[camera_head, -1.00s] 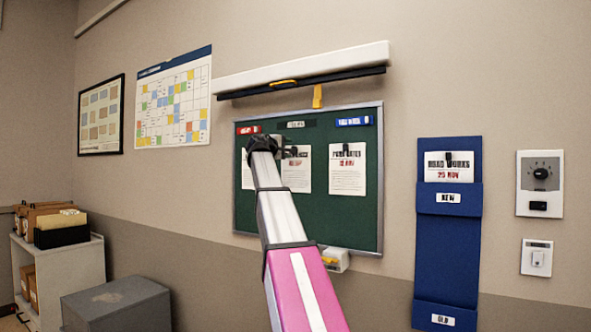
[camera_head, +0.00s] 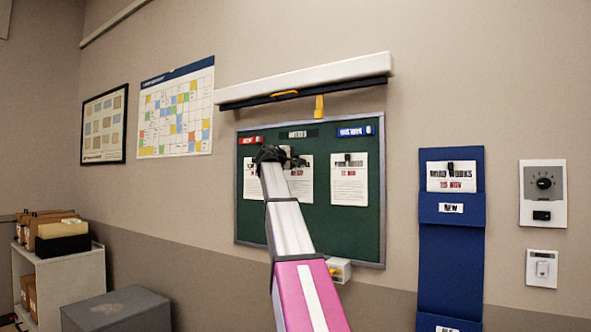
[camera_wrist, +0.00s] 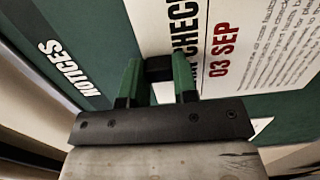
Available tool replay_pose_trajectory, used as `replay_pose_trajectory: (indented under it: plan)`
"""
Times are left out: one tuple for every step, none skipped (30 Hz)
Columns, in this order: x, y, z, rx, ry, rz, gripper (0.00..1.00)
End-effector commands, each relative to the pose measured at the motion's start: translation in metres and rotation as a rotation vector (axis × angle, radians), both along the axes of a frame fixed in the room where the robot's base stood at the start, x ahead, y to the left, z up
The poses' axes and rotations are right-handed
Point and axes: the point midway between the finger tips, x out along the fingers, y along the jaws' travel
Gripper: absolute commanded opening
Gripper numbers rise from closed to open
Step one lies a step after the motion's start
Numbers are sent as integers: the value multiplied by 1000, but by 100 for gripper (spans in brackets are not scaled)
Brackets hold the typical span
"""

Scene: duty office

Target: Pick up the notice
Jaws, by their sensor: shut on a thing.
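The green notice board (camera_head: 325,225) hangs on the wall, with several white notices on it. My gripper (camera_head: 280,157) is at the top of the middle notice (camera_head: 302,185) and partly hides it and the left notice (camera_head: 251,183). In the wrist view the middle notice (camera_wrist: 225,45) reads "CHECK" and "03 SEP". There my gripper's green fingers (camera_wrist: 158,78) are shut on the black clip (camera_wrist: 158,67) at the notice's top edge. The notice looks flat against the board; I cannot tell if it is clear of it. The right notice (camera_head: 349,185) hangs under its own black clip.
A blue wall pocket (camera_head: 450,260) holds a notice, right of the board. A thermostat panel (camera_head: 543,193) and switch (camera_head: 541,268) are further right. A grey box (camera_head: 118,310) and a shelf (camera_head: 70,270) stand lower left.

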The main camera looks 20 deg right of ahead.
Motion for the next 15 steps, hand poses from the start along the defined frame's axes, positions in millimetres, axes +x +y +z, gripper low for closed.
replay_pose_trajectory:
  plan:
    - [0, 1, 2, 0, 0, 0, 0]
    - [-1, 1, 3, 0, 0, 0, 0]
    - [-1, 2, 5, 1, -1, 0, 0]
    - [-2, 3, 6, 1, -1, 0, 0]
    - [-2, 4, 9, 1, -1, 1, 0]
    - [-2, 3, 13, 1, -2, 0, 0]
    - [-1, 3, 17, 0, -2, 0, 0]
    - [-1, 3, 21, 0, -2, 0, 0]
    - [-1, 3, 27, 0, -2, 0, 0]
    - [-1, 3, 31, -1, -2, 0, 0]
    - [-1, 3, 36, -1, -2, 0, 0]
    - [-1, 3, 42, -1, -2, 0, 0]
    - [-1, 3, 47, -1, -2, 0, 0]
    - [-1, 3, 52, -1, -3, 0, 0]
    - [-1, 3, 59, 0, -2, 0, 0]
